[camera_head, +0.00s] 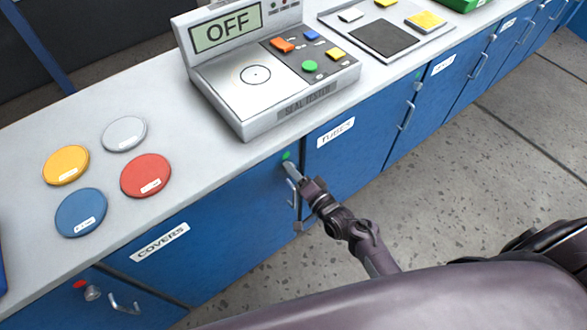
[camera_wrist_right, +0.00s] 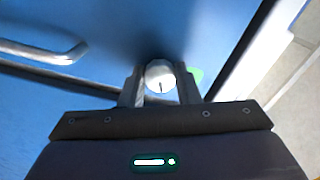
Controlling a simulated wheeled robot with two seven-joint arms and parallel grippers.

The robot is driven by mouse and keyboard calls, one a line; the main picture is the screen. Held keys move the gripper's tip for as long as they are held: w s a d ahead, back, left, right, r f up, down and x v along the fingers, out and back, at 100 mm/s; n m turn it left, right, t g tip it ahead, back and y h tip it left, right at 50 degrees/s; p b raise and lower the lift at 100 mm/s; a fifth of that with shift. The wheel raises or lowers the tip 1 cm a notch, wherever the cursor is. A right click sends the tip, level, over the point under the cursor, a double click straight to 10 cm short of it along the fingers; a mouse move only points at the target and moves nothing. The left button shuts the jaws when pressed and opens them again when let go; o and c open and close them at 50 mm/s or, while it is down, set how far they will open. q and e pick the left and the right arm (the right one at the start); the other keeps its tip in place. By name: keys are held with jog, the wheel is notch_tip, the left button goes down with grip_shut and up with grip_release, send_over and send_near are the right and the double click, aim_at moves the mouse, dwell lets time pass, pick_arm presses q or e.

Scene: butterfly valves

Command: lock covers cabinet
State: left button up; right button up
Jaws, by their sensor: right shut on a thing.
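The blue covers cabinet (camera_head: 215,235) has a white "COVERS" label (camera_head: 160,242) on its door. Near the door's upper right corner is a green indicator (camera_head: 286,156), also partly visible in the right wrist view (camera_wrist_right: 196,75). My right gripper (camera_head: 293,172) reaches the door just below that indicator. In the right wrist view its fingers are shut on a round silver lock knob (camera_wrist_right: 159,74) with a short dark slot, close to vertical there. The door's metal handle (camera_wrist_right: 45,51) is beside the gripper, not held. The door looks closed. My left gripper is out of view.
The cabinet at the lower left has a red indicator (camera_head: 79,284), a silver knob (camera_head: 93,293) and a handle. On the countertop are several coloured discs and a seal tester (camera_head: 265,75) reading "OFF". Bare floor lies in front.

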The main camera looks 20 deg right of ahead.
jog(key=shift+m+p, duration=0.7)
jog(key=shift+m, duration=1.6)
jog(key=o, duration=1)
jog(key=v, duration=0.8)
jog(key=shift+r, duration=0.1)
jog(key=shift+w, duration=0.1)
